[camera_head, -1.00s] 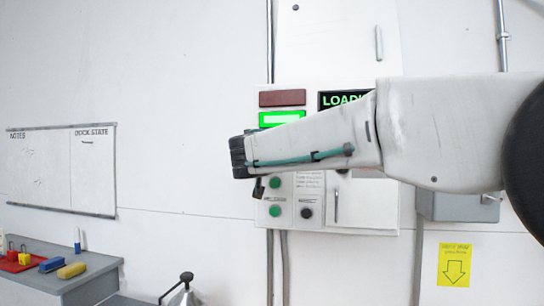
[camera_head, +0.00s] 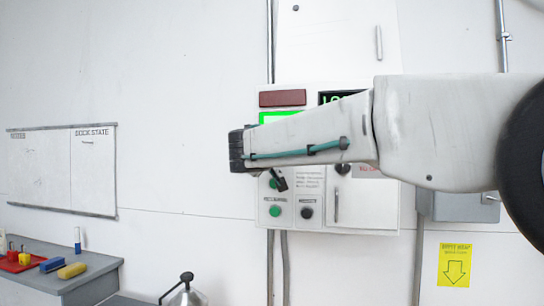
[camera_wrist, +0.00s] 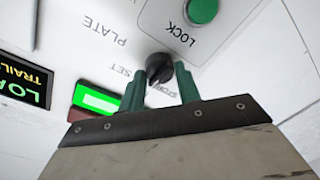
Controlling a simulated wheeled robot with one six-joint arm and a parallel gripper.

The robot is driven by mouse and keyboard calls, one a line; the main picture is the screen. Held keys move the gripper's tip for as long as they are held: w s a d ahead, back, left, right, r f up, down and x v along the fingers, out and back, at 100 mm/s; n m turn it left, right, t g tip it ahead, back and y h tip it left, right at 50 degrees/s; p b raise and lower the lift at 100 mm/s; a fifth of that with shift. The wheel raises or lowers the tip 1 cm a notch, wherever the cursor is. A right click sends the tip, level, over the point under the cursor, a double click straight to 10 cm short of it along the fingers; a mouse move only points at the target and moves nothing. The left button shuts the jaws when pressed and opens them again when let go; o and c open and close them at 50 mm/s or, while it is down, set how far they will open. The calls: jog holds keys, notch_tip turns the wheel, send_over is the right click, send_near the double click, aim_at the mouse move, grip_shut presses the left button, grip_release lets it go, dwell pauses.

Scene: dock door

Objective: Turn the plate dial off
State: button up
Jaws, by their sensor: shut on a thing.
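The plate dial is a small black knob (camera_wrist: 158,64) on the white control panel (camera_head: 385,215), seen in the wrist view below the word PLATE. SET and another, partly covered word stand near it. My gripper (camera_wrist: 160,75) is shut on the dial, with one green finger on each side. The panel appears tilted and upside down in the wrist view.
A lit green lamp (camera_head: 278,116) sits under a dark red one (camera_head: 283,98). A green LOCK button (camera_wrist: 203,10) is close to the dial. Another green button (camera_head: 275,211) and a black knob (camera_head: 307,213) are lower. A workbench (camera_head: 75,281) stands at left.

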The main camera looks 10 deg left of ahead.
jog(key=shift+n, duration=0.7)
jog(key=o, duration=1)
jog(key=shift+c, duration=0.2)
jog(key=shift+s, duration=0.1)
jog(key=s, duration=0.7)
jog(key=shift+s+r, duration=0.2)
jog(key=shift+s, duration=0.15)
jog(key=shift+a, duration=0.1)
